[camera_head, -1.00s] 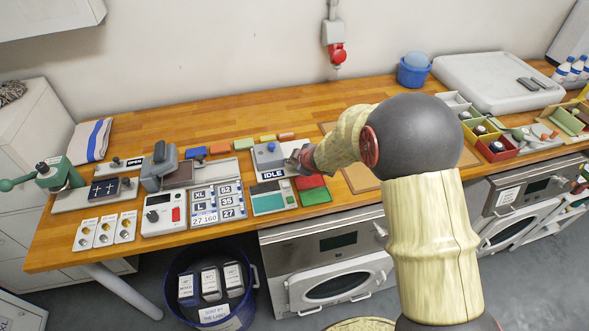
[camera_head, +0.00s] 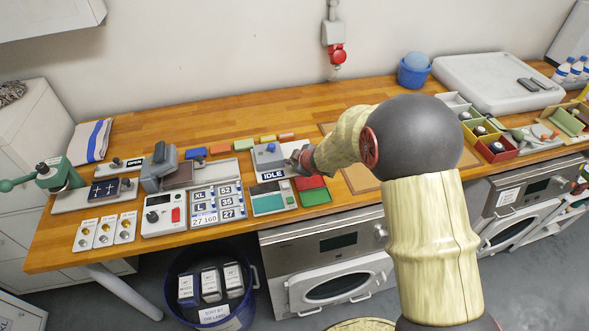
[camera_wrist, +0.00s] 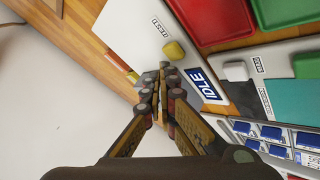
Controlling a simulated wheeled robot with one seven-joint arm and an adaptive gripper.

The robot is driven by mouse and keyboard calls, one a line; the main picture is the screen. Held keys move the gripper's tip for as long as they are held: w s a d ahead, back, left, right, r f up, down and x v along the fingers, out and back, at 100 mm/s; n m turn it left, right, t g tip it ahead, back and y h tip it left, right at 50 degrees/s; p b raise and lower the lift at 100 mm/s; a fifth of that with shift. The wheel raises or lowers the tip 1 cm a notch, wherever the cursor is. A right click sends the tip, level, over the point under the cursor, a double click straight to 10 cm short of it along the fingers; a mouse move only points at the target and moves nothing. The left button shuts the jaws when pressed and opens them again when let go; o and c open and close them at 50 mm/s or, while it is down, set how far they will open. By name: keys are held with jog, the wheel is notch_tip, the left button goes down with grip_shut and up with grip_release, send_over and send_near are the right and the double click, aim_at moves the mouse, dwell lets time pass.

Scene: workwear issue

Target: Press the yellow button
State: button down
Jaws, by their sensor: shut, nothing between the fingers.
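The yellow button (camera_wrist: 174,51) is a small rounded block on a pale panel (camera_wrist: 130,25) with an "IDLE" sign (camera_wrist: 205,85), seen in the wrist view. In the head view my gripper and arm hide the button, while the "IDLE" sign (camera_head: 271,174) shows at the panel's front. My gripper (camera_wrist: 163,68) is shut and empty. Its fingertips appear just beside the button in the wrist view; I cannot tell whether they touch it. In the head view my gripper (camera_head: 296,160) is over the right side of the panel.
Red (camera_head: 309,182) and green (camera_head: 313,196) trays lie in front of the gripper. A panel with a teal area (camera_head: 266,188) and a white button (camera_wrist: 235,70) is close by. Several coloured blocks lie behind the panel. The table's back middle is clear.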

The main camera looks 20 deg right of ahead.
jog(key=shift+f, duration=0.15)
jog(key=shift+f, duration=0.3)
jog(key=shift+f+b, duration=0.5)
jog(key=shift+b, duration=0.15)
dwell(0.5)
jog(key=shift+r, duration=0.1)
jog(key=shift+r+p, duration=0.85)
jog(key=shift+p, duration=0.1)
notch_tip(320, 180, up, 5)
jog(key=p, duration=0.5)
dwell(0.7)
